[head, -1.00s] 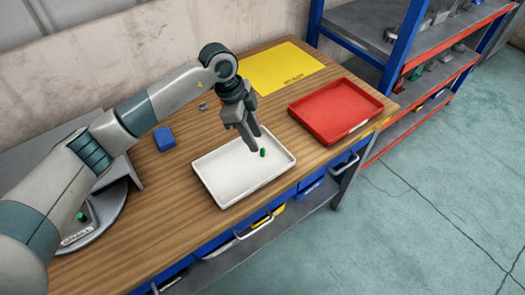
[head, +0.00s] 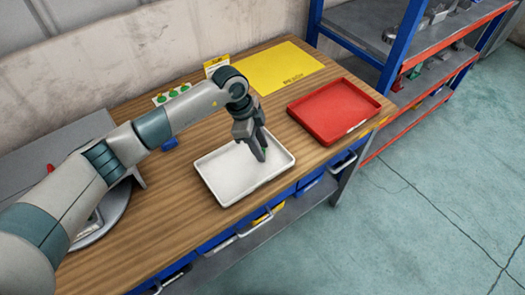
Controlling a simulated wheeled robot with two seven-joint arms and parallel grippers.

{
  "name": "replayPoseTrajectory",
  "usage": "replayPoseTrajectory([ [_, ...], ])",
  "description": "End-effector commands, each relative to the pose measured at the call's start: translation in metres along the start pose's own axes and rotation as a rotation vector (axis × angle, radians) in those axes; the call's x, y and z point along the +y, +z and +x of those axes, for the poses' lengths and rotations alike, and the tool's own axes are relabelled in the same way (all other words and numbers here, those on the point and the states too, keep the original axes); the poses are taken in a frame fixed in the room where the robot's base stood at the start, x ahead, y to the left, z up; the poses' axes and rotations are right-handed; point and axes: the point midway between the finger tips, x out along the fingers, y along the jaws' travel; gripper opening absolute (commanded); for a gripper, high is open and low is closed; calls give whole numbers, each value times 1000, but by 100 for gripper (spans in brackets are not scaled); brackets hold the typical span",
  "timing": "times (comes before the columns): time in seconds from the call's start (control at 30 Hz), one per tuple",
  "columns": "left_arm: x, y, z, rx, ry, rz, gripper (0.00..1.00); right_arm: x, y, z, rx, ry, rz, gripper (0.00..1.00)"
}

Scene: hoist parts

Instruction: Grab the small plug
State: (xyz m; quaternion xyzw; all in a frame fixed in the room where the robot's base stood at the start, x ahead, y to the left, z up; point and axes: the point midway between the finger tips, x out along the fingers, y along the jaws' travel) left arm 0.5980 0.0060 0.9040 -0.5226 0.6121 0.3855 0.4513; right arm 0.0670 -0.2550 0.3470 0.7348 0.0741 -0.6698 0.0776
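The small green plug (head: 265,151) is in the white tray (head: 222,191) on the wooden bench, mostly hidden behind my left gripper's fingers. My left gripper (head: 261,154) points down into the tray, with its fingertips at the plug. A bit of green shows beside the fingers. I cannot tell whether the fingers are open around the plug or shut on it. My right gripper is not in view.
A red tray (head: 334,111) stands to the right, beside a yellow mat (head: 285,68). A blue block (head: 169,142) is partly hidden by my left arm. A card with green marks (head: 172,93) stands at the back. A blue-framed shelf (head: 402,45) is at the right.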

Motion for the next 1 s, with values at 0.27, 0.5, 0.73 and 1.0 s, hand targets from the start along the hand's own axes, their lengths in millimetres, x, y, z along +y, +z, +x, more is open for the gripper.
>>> replayPoseTrajectory([
  [0.27,0,0,0,0,0,0,0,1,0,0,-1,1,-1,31],
  [0.5,0,0,0,0,0,0,0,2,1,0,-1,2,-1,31],
  [0.73,-1,-2,-7,1,-3,1,0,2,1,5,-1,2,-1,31],
  [1.0,0,-16,-38,1,-2,5,0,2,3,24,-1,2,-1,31],
])
